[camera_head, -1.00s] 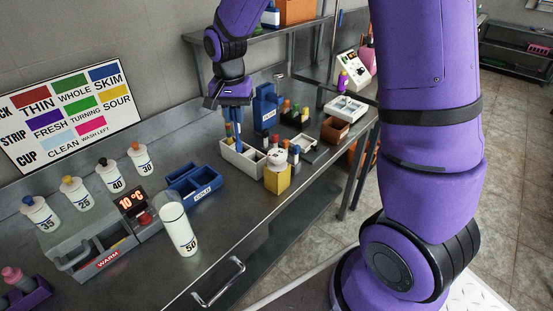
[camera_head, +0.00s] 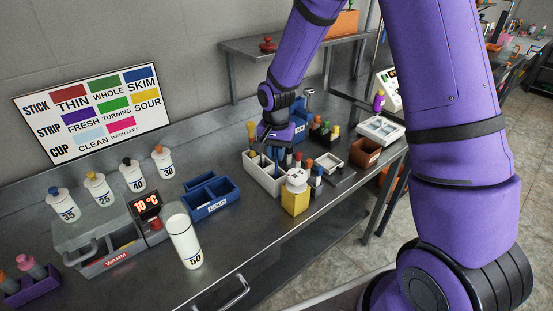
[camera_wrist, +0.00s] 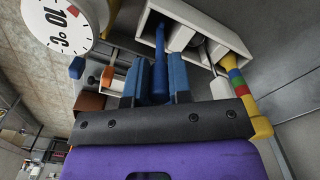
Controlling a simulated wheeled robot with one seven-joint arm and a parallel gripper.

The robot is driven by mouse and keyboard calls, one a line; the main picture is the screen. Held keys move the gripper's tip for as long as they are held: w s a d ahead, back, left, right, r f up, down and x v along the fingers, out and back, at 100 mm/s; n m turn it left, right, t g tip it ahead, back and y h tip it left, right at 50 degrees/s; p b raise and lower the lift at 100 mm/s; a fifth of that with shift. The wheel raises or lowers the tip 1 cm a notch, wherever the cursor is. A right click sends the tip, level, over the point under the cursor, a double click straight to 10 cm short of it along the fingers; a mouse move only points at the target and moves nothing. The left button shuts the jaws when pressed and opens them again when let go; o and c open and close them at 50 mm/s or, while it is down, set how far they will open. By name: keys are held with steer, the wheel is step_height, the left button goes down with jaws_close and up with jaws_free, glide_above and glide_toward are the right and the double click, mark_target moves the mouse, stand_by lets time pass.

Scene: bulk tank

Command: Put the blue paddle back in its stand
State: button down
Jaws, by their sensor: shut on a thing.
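My gripper (camera_head: 277,146) is shut on the blue paddle (camera_wrist: 160,62), whose handle shows between the two fingers in the wrist view. My gripper is low over the white divided stand (camera_head: 264,182); the stand also shows in the wrist view (camera_wrist: 240,62). The paddle points toward the stand's compartments and overlaps one in the wrist view. A yellow-ended paddle with coloured bands (camera_wrist: 236,82) stands beside my gripper.
A yellow box with a white dial top (camera_head: 295,197) stands just in front of the stand. A blue holder (camera_head: 299,117) is close behind my gripper. A rack of coloured-cap vials (camera_head: 323,132) is to the right. The blue COLD tray (camera_head: 211,196) lies left; bare counter separates them.

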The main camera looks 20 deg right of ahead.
steer(key=shift+f, duration=1.3)
steer(key=c, duration=1)
jaws_free()
steer(key=shift+c, duration=0.2)
step_height(320, 180, up, 12)
steer(key=shift+r, duration=0.2)
steer(key=s+d+r+n+t, duration=0.3)
steer(key=s+d+r, duration=0.1)
steer(key=s+r, duration=1)
steer(key=s+d+r+n+t, duration=0.1)
steer(key=s+r+n, duration=0.1)
steer(key=s, duration=0.5)
steer(key=s+d+r+n+t, duration=0.1)
steer(key=s+r, duration=0.3)
steer(key=s, duration=0.4)
steer(key=shift+s+d+n, duration=0.15)
steer(key=shift+d+n, duration=0.3)
steer(key=shift+n, duration=0.15)
